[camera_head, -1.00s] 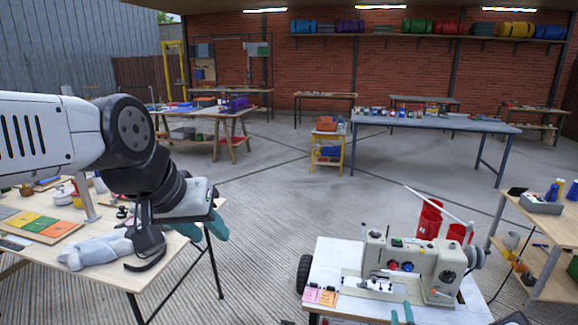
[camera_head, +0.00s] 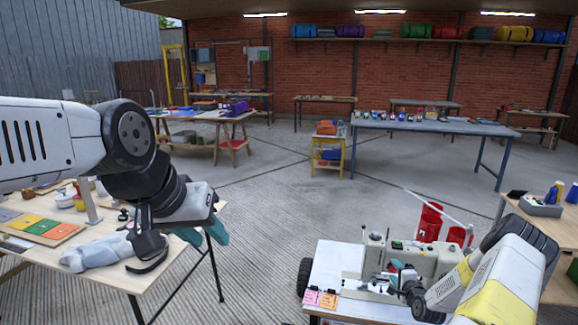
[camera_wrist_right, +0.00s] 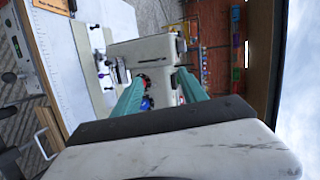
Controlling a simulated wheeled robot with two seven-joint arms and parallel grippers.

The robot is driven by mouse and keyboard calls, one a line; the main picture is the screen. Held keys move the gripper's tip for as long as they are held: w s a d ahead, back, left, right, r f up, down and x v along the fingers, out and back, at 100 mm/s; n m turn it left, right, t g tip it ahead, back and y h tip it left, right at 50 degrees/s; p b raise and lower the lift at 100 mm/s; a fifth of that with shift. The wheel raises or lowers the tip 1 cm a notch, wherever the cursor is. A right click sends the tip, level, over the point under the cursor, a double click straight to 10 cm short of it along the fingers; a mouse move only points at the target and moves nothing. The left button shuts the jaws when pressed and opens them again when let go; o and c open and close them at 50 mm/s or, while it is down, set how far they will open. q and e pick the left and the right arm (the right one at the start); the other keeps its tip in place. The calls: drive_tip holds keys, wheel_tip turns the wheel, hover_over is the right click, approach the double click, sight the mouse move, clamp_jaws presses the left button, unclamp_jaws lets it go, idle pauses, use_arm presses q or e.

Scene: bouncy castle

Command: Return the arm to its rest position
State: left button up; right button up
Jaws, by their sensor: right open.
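My left arm comes in from the left, and its gripper (camera_head: 204,236) hangs at the right edge of the left table (camera_head: 150,272). Its two teal fingers are apart, with nothing seen between them. My right arm, white and yellow, comes in from the lower right. Its gripper is in front of the cream sewing machine (camera_head: 441,262) and hides part of it. In the right wrist view the right gripper (camera_wrist_right: 160,88) has its teal fingers spread and empty, with the sewing machine (camera_wrist_right: 150,52) beyond them. I cannot tell whether they touch it.
The sewing machine stands on a white-topped table (camera_head: 328,265) with pink and orange cards (camera_head: 320,298). Red canisters (camera_head: 429,222) stand behind it. A grey cloth-like bundle (camera_head: 97,252) lies on the left table. The middle floor is clear.

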drive_tip(key=a+r+n+g, duration=0.2)
drive_tip(key=a+r+n, duration=0.2)
drive_tip(key=r, duration=0.8)
drive_tip(key=a+r+n+g, duration=0.2)
drive_tip(key=a+r+n, duration=0.25)
drive_tip(key=r, duration=0.75)
drive_tip(key=s+a+r+n+g, duration=0.2)
drive_tip(key=s+a+r+n, duration=0.3)
drive_tip(key=s+r, duration=0.65)
drive_tip(key=s+a+r+n, duration=0.1)
drive_tip(key=s+a, duration=0.3)
drive_tip(key=s, duration=0.5)
drive_tip(key=s+a+r+n+g+y, duration=0.1)
drive_tip(key=s+a+r, duration=0.3)
drive_tip(key=s, duration=0.4)
drive_tip(key=s+a+r+n+g+y, duration=0.1)
drive_tip(key=s+a+r+n, duration=0.1)
drive_tip(key=s, duration=0.7)
drive_tip(key=shift+s+a+r+n, duration=0.35)
drive_tip(key=shift+a+r, duration=0.3)
drive_tip(key=shift+a, duration=0.3)
